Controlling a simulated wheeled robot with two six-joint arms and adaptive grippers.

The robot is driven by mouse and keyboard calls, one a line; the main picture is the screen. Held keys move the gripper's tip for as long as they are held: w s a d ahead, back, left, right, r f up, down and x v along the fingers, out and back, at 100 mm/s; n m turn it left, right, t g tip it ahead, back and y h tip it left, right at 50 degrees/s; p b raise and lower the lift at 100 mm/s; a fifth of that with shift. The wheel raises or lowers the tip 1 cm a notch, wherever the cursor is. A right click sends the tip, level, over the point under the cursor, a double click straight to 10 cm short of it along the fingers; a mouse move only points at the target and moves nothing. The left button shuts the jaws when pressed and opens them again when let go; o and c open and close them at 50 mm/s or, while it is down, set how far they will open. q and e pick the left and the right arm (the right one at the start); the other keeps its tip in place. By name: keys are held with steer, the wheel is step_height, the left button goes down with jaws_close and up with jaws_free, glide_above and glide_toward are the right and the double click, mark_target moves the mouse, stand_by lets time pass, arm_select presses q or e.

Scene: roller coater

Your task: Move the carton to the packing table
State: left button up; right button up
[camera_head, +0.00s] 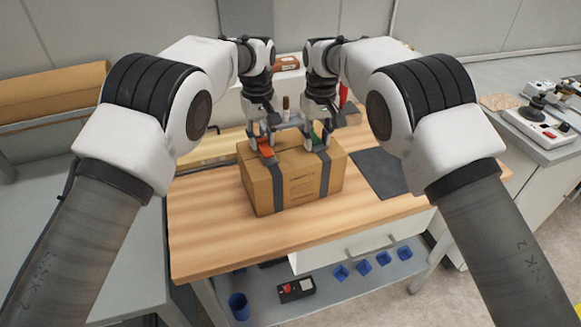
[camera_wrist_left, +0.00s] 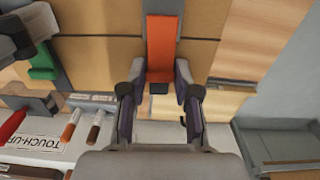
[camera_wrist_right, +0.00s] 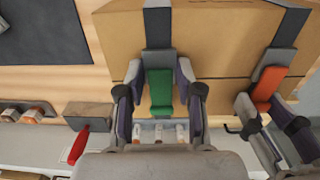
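A brown carton (camera_head: 295,183) with two dark straps sits on the wooden tabletop (camera_head: 215,235). One strap carries an orange handle (camera_wrist_left: 161,45), the other a green handle (camera_wrist_right: 160,90). My left gripper (camera_head: 261,142) is at the orange handle, its fingers (camera_wrist_left: 160,72) apart on either side of it. My right gripper (camera_head: 317,138) is at the green handle, its fingers (camera_wrist_right: 160,70) also apart with small gaps beside it. The carton rests flat on the tabletop. Which surface is the packing table is not marked in view.
A grey table (camera_head: 100,240) stands at the left, with a long brown cardboard piece (camera_head: 50,92) behind it. A dark mat (camera_head: 380,172) lies right of the carton. Tools and a touch-up label (camera_wrist_left: 45,142) lie behind it.

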arm_select(q)
jaws_close()
arm_select(e)
jaws_close()
